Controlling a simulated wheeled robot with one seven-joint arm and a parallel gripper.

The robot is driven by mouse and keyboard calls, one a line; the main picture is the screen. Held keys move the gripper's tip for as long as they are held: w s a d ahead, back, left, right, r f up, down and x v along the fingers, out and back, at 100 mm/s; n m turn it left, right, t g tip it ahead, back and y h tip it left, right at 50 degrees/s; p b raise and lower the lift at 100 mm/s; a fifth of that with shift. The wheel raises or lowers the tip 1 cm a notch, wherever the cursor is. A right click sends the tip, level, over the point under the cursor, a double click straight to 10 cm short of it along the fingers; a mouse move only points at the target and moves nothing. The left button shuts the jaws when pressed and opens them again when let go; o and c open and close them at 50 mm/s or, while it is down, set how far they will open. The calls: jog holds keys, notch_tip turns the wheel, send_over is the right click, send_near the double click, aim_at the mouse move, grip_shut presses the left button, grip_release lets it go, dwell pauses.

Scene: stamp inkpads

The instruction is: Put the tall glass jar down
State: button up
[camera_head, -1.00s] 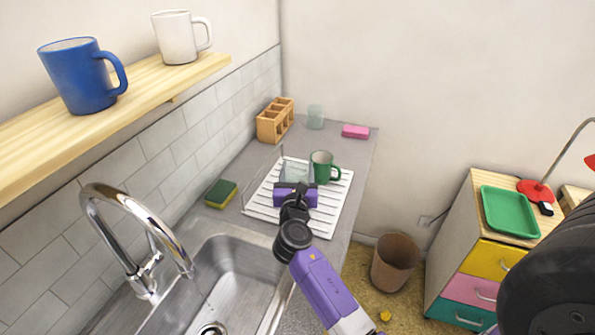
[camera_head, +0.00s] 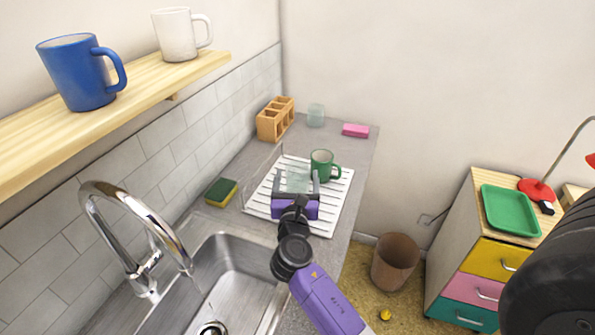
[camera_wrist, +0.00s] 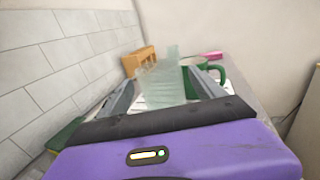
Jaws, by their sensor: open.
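The tall glass jar (camera_head: 297,180) is see-through and pale green, at the white ribbed drying mat (camera_head: 333,203) on the counter. In the wrist view the jar (camera_wrist: 163,86) shows between the two fingers and looks tilted; its base is hard to make out. My gripper (camera_head: 296,177) is open, its fingers spread on either side of the jar. In the wrist view the fingers of my gripper (camera_wrist: 160,80) appear clear of the glass. The purple gripper body hides part of the mat.
A green mug (camera_head: 322,166) stands close behind the jar to the right. A wooden divided box (camera_head: 275,122), a glass cup (camera_head: 316,116) and a pink sponge (camera_head: 355,130) lie farther back. A green-yellow sponge (camera_head: 221,192) is left of the mat. The sink (camera_head: 240,275) is in front.

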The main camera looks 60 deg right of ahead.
jog(key=v, duration=0.7)
jog(key=shift+a+b, duration=0.25)
jog(key=shift+b, duration=0.15)
jog(key=shift+s, duration=0.1)
